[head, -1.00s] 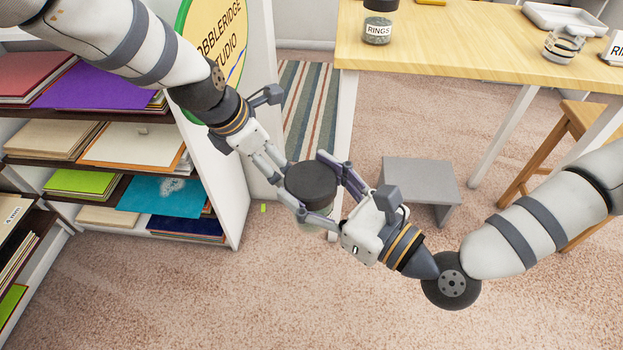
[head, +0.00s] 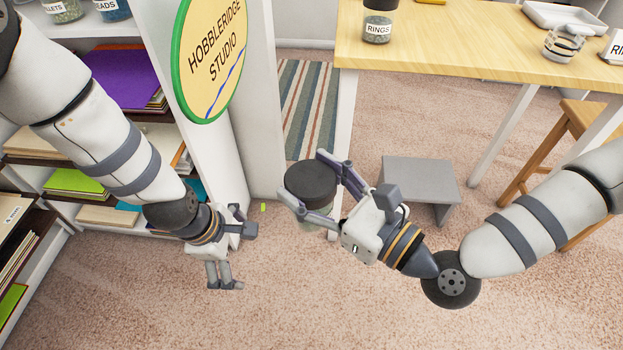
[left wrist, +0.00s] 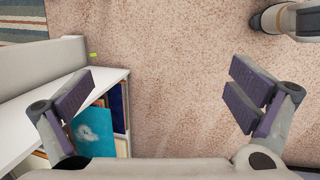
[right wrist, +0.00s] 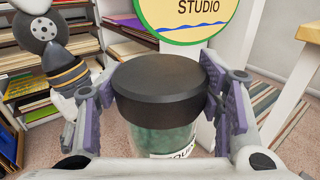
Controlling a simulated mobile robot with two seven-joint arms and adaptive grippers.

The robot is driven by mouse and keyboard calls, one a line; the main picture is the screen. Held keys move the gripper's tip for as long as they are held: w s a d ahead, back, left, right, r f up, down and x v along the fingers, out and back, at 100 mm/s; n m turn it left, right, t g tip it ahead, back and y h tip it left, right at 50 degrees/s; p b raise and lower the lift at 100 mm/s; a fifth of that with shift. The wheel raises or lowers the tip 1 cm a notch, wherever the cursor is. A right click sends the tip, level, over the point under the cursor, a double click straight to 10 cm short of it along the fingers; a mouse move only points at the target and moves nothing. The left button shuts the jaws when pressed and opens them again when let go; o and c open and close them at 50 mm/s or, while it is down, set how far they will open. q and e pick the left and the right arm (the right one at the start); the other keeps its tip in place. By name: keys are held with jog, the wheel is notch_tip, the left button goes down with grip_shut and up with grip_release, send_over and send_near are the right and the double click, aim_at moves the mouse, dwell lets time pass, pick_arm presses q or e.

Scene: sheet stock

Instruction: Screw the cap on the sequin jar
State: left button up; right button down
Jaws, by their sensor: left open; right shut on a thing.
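The sequin jar (right wrist: 165,138) is a clear jar with greenish contents and a partly visible label. It is upright in my right gripper (head: 311,187), which is shut on it and holds it in the air above the carpet. The dark cap (head: 311,181) sits on top of the jar, and it also shows large in the right wrist view (right wrist: 160,85). Whether the cap is screwed tight cannot be seen. My left gripper (head: 225,286) is open and empty, apart from the jar, lower and to its left. Its spread fingers show in the left wrist view (left wrist: 160,105).
A grey step stool (head: 420,180) stands behind my right gripper. Shelves with coloured sheets (head: 125,80) stand at the left. The carpet in front is clear.

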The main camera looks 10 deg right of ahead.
pick_arm(q)
jog(key=s+f, duration=0.1)
jog(key=s+a+m, duration=0.1)
jog(key=s, duration=0.1)
jog(key=s+a+f+m, duration=0.1)
jog(key=shift+s+a+f, duration=0.15)
jog(key=shift+s+f, duration=0.15)
jog(key=shift+s, duration=0.1)
jog(key=shift+g+y, duration=0.3)
jog(key=s+a+m+g, duration=0.1)
jog(key=s+a+m, duration=0.2)
jog(key=s, duration=0.5)
jog(key=s+a+f+m+g+y, duration=0.1)
jog(key=s+a+m, duration=0.3)
jog(key=s, duration=0.5)
jog(key=s+a+f+m+g, duration=0.1)
jog(key=s+a+m, duration=0.2)
jog(key=s+m, duration=0.3)
jog(key=s, duration=0.3)
jog(key=shift+s+a+g+y, duration=0.2)
jog(key=shift+g+y, duration=0.1)
jog(key=shift+y, duration=0.1)
